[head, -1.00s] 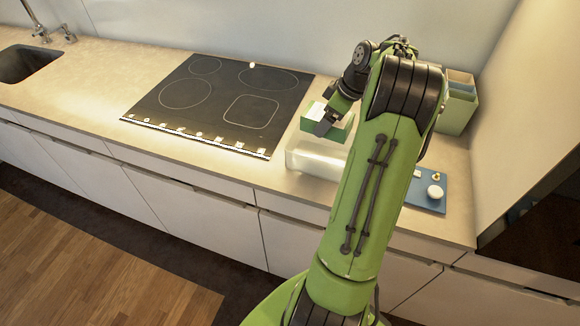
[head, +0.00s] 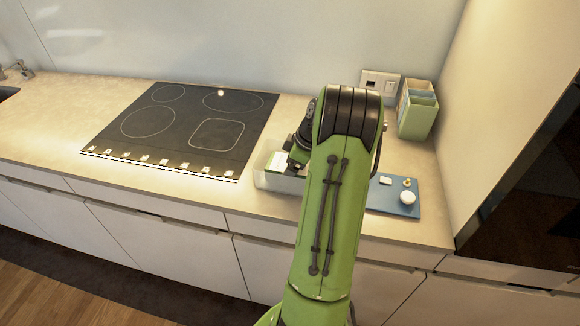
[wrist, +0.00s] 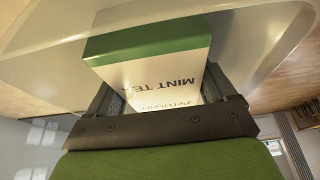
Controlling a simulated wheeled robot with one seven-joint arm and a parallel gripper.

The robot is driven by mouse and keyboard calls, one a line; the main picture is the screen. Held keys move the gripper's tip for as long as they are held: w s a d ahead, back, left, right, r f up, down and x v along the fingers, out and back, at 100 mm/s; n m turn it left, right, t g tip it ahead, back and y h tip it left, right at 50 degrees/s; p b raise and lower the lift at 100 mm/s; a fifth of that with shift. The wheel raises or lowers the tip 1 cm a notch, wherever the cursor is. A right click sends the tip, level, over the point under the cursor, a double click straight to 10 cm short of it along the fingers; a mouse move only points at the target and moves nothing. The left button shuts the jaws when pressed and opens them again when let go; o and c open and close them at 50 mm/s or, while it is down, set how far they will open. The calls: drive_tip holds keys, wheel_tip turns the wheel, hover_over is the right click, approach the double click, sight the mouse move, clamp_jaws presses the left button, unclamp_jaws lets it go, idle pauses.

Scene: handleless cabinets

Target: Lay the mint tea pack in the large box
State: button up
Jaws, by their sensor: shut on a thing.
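The mint tea pack (wrist: 150,65) is a white box with a green band and the words "MINT TEA". In the wrist view it sits between the two fingers of my gripper (wrist: 165,105), which is shut on it. In the head view, the pack (head: 277,162) shows as a pale green and white patch low at the large box. The large box (head: 268,183) is a whitish, translucent open container on the counter right of the cooktop. My arm hides its right part. In the wrist view the box wall (wrist: 265,40) is close around the pack. I cannot tell whether the pack touches the bottom.
A black cooktop (head: 180,128) lies left of the box. A blue board (head: 400,203) with a round white item and small things lies to the right. A green divided holder (head: 417,110) stands in the back right corner, near wall sockets. A dark-fronted unit (head: 530,190) edges the right.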

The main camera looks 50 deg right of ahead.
drive_tip(key=o, duration=1)
drive_tip(key=shift+f, duration=0.1)
drive_tip(key=p+v, duration=0.3)
drive_tip(key=v, duration=0.9)
drive_tip(key=shift+r, duration=0.2)
drive_tip(key=w+a+r+m+h, duration=0.1)
drive_tip(key=w+a+r, duration=0.15)
drive_tip(key=a, duration=0.55)
drive_tip(key=w+a+r, duration=0.1)
drive_tip(key=a+r, duration=0.2)
drive_tip(key=a, duration=0.5)
drive_tip(key=w+a+r+m+h, duration=0.1)
drive_tip(key=w+a+r, duration=0.15)
drive_tip(key=a, duration=0.45)
drive_tip(key=s+a+m, duration=0.1)
drive_tip(key=s+a, duration=0.3)
drive_tip(key=s+a+t, duration=0.1)
drive_tip(key=s+a, duration=0.4)
drive_tip(key=s+a+m, duration=0.1)
drive_tip(key=s+a, duration=0.3)
drive_tip(key=s, duration=0.1)
drive_tip(key=shift+a+f+m, duration=0.2)
drive_tip(key=shift+a+m, duration=0.05)
drive_tip(key=shift+m, duration=0.05)
